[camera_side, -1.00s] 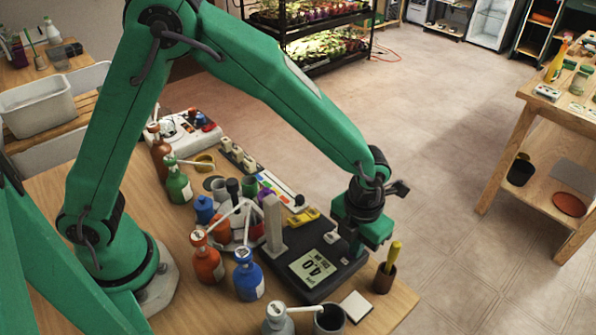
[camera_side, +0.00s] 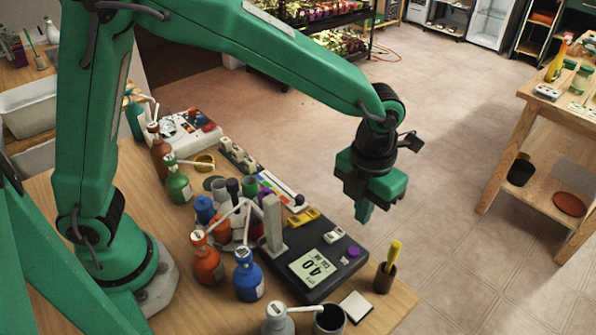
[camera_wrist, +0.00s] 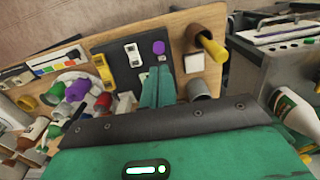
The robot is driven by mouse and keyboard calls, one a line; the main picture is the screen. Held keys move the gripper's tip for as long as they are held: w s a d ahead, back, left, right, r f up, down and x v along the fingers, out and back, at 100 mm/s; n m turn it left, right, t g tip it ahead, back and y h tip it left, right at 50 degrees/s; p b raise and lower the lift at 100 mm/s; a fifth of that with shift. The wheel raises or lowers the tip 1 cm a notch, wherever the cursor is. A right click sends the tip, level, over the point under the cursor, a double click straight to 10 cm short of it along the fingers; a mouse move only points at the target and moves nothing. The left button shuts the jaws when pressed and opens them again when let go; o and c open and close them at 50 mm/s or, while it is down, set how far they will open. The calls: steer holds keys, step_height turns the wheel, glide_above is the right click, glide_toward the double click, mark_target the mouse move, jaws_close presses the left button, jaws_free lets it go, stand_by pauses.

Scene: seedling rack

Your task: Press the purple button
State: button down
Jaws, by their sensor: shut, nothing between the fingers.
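The purple button (camera_side: 353,251) sits on the right end of the dark meter box (camera_side: 331,271) on the wooden table. It is a small round cap beside white switches, and it also shows in the wrist view (camera_wrist: 159,47). My gripper (camera_side: 364,212) is shut and empty, pointing down. It hangs above the box, apart from the button. In the wrist view its fingertips (camera_wrist: 158,72) appear just below the button. The button is uncovered in both views.
A brown cup with a yellow-handled tool (camera_side: 386,271) stands right of the box. A pale post (camera_side: 273,224) and several bottles, including a blue one (camera_side: 247,276), stand to the left. A white pad (camera_side: 355,306) lies in front. The space above the button is clear.

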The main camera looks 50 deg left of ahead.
steer(key=shift+r, duration=1.85)
steer(key=s+a+r+n+t, duration=0.1)
steer(key=s+a+r+n, duration=0.15)
steer(key=a+n, duration=0.5)
steer(key=s+a+r+n+t, duration=0.1)
steer(key=s+a+r+n, duration=0.1)
steer(key=a+r+n, duration=0.35)
steer(key=s+a+n+t, duration=0.3)
steer(key=s+a+n, duration=0.7)
steer(key=n, duration=1.3)
steer(key=shift+a+f, duration=0.4)
steer(key=shift+a, duration=0.3)
